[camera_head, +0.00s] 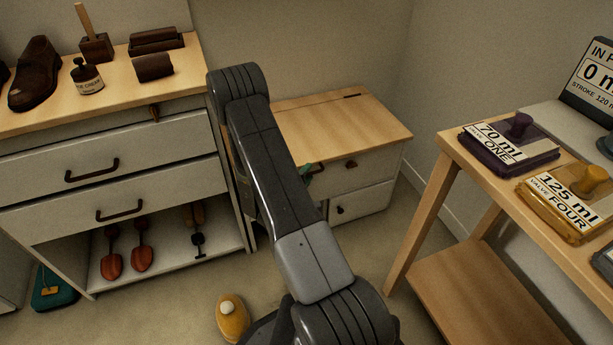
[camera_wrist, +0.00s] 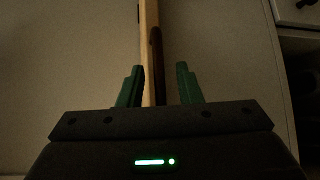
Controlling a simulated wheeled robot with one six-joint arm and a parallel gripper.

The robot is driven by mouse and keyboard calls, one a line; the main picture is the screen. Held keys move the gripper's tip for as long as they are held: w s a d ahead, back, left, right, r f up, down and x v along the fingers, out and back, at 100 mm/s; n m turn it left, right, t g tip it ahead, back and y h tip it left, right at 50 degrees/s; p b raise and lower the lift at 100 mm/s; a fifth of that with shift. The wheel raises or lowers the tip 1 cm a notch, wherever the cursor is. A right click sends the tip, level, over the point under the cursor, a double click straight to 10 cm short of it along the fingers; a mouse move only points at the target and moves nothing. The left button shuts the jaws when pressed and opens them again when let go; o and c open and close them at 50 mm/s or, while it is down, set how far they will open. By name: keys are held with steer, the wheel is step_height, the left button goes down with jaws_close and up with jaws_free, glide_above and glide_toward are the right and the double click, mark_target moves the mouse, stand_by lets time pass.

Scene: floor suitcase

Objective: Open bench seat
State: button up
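The bench seat (camera_head: 340,118) is a low white unit with a light wooden top, against the back wall in the head view. Its top lies flat and closed. My gripper (camera_head: 314,170) is at the unit's upper front left, mostly hidden behind my arm. In the wrist view my gripper (camera_wrist: 160,86) has its two green fingers apart. A light wooden strip with a dark brown piece along it, apparently the edge of the seat top (camera_wrist: 148,40), runs between them. The strip is close to the left finger, with a gap to the right finger. Contact cannot be told.
A white dresser (camera_head: 110,170) with shoe-care things stands left. A wooden table (camera_head: 450,150) with labelled purple and yellow blocks stands right. A yellow object (camera_head: 232,318) lies on the floor in front. Some floor is clear between the bench and the table.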

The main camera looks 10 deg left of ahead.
jaws_close()
steer(key=shift+r, duration=0.1)
